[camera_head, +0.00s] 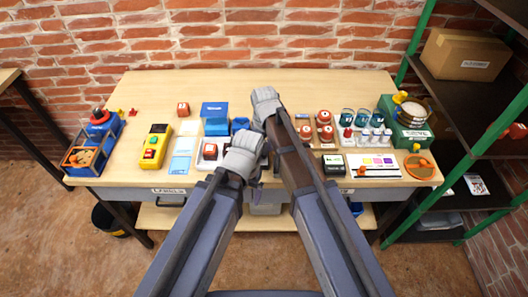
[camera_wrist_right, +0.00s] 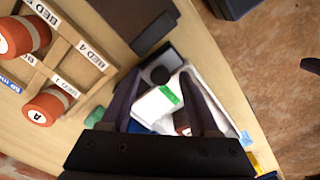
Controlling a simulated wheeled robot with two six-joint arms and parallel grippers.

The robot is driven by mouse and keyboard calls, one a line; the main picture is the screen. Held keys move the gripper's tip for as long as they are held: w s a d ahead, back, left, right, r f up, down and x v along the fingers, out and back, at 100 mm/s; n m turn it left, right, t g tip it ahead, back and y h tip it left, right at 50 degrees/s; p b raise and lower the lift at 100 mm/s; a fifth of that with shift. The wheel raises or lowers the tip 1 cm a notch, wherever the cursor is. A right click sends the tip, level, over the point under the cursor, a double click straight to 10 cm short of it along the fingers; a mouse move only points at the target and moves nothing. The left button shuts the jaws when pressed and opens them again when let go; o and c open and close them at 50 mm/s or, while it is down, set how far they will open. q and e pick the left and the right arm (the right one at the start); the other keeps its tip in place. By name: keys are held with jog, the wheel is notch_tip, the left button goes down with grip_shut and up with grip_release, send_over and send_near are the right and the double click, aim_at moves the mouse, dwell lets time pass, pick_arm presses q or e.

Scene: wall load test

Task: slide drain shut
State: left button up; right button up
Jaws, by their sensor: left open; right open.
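No part marked as a drain is readable, so I cannot tell which thing it is. Two small labels, a left one (camera_head: 170,190) and a right one (camera_head: 346,190), sit on the table's front face and are too small to read. My right gripper (camera_head: 264,99) is above the middle of the table. In the right wrist view its open fingers (camera_wrist_right: 166,100) are apart over a grey-walled tray (camera_wrist_right: 233,128) holding a white block with a green stripe (camera_wrist_right: 156,103); touching cannot be told. My left gripper (camera_head: 243,148) is open, low over the table's front half.
A yellow box (camera_head: 154,147), a blue caddy (camera_head: 92,140) and a green case (camera_head: 405,122) stand on the table. A dark shelf (camera_head: 455,100) closes the right side. My arms hide the table's middle front.

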grip_shut()
dwell(0.4)
dwell(0.9)
